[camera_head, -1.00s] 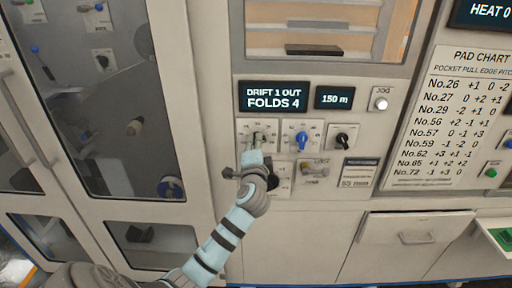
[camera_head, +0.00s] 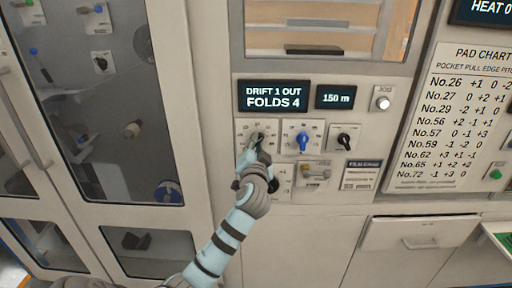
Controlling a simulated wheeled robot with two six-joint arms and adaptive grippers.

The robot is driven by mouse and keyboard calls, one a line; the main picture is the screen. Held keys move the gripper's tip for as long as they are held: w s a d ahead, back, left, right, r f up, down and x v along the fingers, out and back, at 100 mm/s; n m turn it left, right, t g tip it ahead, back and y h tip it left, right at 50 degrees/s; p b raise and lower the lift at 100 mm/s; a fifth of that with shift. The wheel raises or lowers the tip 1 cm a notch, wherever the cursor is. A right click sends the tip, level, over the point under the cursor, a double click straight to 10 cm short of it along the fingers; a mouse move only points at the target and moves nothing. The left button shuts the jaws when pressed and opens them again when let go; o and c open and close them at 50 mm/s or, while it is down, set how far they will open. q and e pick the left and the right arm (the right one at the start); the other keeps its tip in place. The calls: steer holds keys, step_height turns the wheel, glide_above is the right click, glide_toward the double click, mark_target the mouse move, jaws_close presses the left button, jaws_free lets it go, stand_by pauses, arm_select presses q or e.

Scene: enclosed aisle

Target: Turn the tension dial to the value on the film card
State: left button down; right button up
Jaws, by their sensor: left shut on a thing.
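My left gripper (camera_head: 256,146) is at the upper-left dial plate (camera_head: 243,128) under the message display. It is shut on the knob there, which the fingers mostly hide. To its right are a dial with a blue knob (camera_head: 302,141) and a switch with a black knob (camera_head: 345,142). The film card (camera_head: 360,174) is at the panel's lower right; its large bottom line looks like 55 mm, the smaller lines cannot be read. Another dial plate (camera_head: 285,183) below is partly hidden by my gripper. My right gripper is not in view.
A display (camera_head: 273,96) reads "DRIFT 1 OUT FOLDS 4"; another (camera_head: 335,97) reads "150 m". A white jog button (camera_head: 382,103) is at the right. A lever (camera_head: 316,171) sits below the blue knob. A pad chart (camera_head: 440,125) hangs right; a glass cabinet (camera_head: 105,110) stands left.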

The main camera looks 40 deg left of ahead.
arm_select(q)
steer(key=shift+f, duration=0.1)
stand_by(0.3)
steer(key=c, duration=1.6)
jaws_free()
steer(key=v, duration=1.2)
steer(key=shift+w, duration=0.1)
